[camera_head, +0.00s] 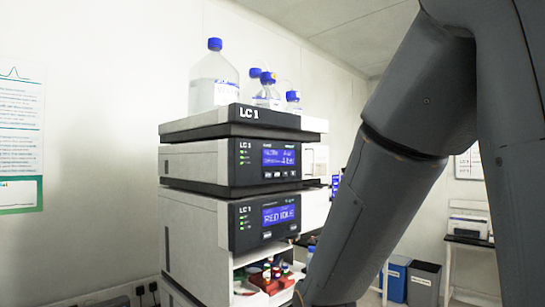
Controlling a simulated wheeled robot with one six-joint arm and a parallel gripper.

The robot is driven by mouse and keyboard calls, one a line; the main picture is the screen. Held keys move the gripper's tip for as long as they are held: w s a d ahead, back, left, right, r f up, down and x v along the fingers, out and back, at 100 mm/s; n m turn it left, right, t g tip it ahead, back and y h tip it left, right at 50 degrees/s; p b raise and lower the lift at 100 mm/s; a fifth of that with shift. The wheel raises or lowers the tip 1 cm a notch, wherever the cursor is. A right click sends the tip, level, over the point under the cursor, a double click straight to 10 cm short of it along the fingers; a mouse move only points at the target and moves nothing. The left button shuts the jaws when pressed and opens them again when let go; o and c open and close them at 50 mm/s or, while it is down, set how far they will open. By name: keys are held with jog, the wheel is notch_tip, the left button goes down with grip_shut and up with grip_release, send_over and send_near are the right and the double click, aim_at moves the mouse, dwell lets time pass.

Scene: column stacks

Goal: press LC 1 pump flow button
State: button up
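The LC 1 stack (205,165) stands in the middle of the view. Its pump module (200,163) is the second unit down, under the top tray marked LC 1 (225,117). The pump's front has a lit blue display (281,155), green status lights and a row of small buttons (277,174) below the display. The button labels are too small to read, so I cannot tell which one is flow. My arm crosses the right side and runs down past the stack's right edge. My gripper is not visible.
The module below (190,225) shows "RED IDLE", over an open bay with red vial racks (268,283). Blue-capped bottles (213,82) stand on the top tray. Bins (424,283) and a printer (469,227) on a table are at the far right.

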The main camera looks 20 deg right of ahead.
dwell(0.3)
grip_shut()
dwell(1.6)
